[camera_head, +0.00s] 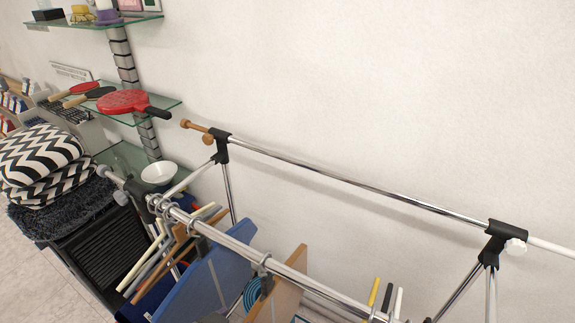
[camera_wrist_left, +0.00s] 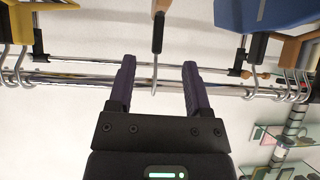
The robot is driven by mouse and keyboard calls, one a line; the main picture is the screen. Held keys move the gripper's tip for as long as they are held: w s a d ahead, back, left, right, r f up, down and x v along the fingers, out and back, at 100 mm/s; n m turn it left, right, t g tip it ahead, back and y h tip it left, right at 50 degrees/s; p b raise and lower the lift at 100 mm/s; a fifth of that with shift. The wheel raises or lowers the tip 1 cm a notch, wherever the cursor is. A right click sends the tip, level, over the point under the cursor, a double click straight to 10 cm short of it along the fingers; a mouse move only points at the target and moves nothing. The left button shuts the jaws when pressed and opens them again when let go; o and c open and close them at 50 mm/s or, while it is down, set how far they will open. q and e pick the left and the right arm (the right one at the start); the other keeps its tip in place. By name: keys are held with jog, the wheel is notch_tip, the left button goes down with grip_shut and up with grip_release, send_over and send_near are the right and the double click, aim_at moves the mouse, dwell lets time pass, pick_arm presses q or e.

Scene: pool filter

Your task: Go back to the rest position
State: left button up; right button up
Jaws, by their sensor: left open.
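In the left wrist view my left gripper (camera_wrist_left: 158,75) is open, with its two dark fingers apart and nothing held between them. The fingers point toward a chrome rail (camera_wrist_left: 80,80), which crosses behind the fingertips. A metal hook (camera_wrist_left: 154,75) on the rail shows in the gap between the fingers, with a dark and wooden handle (camera_wrist_left: 158,32) beyond it. I cannot tell how far the hook is from the fingers. Neither gripper shows in the head view.
In the head view, a rack with a rear rail (camera_head: 350,188) and a front rail (camera_head: 235,245) stands by the wall. A blue board (camera_head: 205,285) and a wooden board (camera_head: 285,285) hang from it. Glass shelves with red paddles (camera_head: 122,101) and patterned cushions (camera_head: 38,155) are at left.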

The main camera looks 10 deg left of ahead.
pick_arm(q)
jog(key=s+r+n+g+y, duration=0.25)
jog(key=s+g, duration=0.35)
jog(key=s, duration=0.3)
jog(key=s+f+g+b, duration=0.3)
jog(key=f+b, duration=0.8)
jog(key=f, duration=1.9)
jog(key=s+a+f+m+y+b, duration=0.1)
jog(key=s+a+f+b, duration=0.1)
jog(key=s+f+b, duration=0.6)
jog(key=s+f, duration=0.6)
jog(key=f, duration=0.5)
jog(key=shift+s+a+g, duration=0.25)
jog(key=shift+a+g, duration=0.05)
jog(key=shift+a, duration=0.1)
jog(key=shift+s+a, duration=0.1)
